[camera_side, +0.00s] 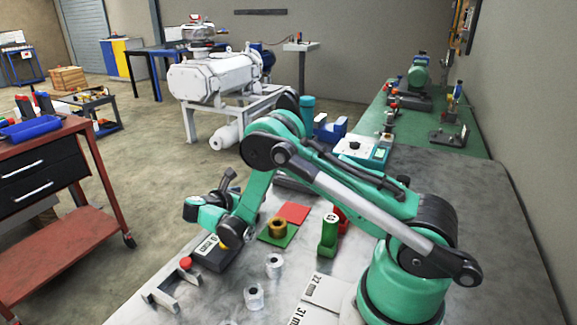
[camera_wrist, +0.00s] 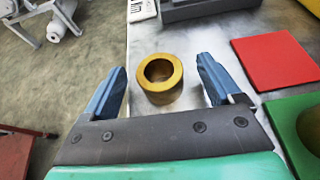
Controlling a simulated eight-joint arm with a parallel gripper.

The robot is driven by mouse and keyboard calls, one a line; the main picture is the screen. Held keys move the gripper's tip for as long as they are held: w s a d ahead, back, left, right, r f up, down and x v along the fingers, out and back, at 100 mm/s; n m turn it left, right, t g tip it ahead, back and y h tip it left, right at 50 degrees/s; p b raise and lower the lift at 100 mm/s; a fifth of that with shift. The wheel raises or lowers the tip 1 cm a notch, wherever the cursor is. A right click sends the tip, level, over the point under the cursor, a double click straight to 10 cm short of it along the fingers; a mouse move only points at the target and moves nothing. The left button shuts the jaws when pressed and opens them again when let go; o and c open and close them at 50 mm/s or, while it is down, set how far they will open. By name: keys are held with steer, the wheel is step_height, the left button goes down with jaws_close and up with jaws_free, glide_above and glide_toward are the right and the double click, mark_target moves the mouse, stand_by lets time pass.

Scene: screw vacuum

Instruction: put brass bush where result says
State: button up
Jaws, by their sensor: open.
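A brass bush (camera_wrist: 148,92) stands upright in the wrist view, its bore showing, between and a little beyond the blue fingertips of my gripper (camera_wrist: 165,75). The fingers are open and clear of it on both sides. In the side view my gripper (camera_side: 226,233) is low over the left of the table, largely hidden by its own wrist. A second brass ring (camera_side: 277,229) stands on the green pad (camera_side: 268,239). A red pad (camera_side: 294,212) lies behind it, empty; it also shows in the wrist view (camera_wrist: 275,60). A dark block with a white "mm" label (camera_side: 207,244) sits near my gripper.
Steel rings (camera_side: 274,265) stand near the front, with a forked metal piece (camera_side: 168,292) to their left. A green stand (camera_side: 328,236) is right of the pads. The table's left edge is close to my gripper.

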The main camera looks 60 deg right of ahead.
jaws_close()
